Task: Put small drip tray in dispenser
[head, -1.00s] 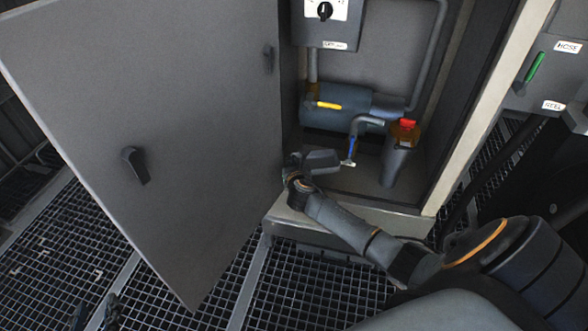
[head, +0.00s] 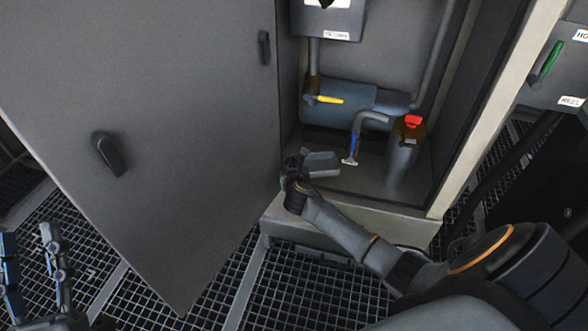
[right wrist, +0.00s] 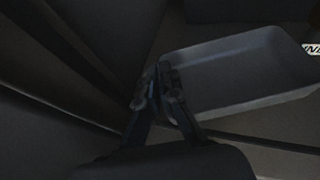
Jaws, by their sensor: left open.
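The small drip tray (head: 323,164) is a grey shallow tray at the left front of the open dispenser cabinet (head: 352,207), by the nozzle spout (head: 352,150). My right gripper (head: 292,180) is at its left end. In the right wrist view the fingers (right wrist: 164,88) close on the left edge of the tray (right wrist: 235,72). Whether the tray touches the cabinet floor I cannot tell. My left gripper (head: 32,245) is open and empty at the lower left, over the grating, away from the tray.
The cabinet door (head: 165,120) stands open on the left, close to my right gripper. A grey canister with a red cap (head: 402,155) stands right of the spout. A blue-grey cylinder with a yellow lever (head: 345,103) lies behind. Grating floor (head: 290,285) is clear in front.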

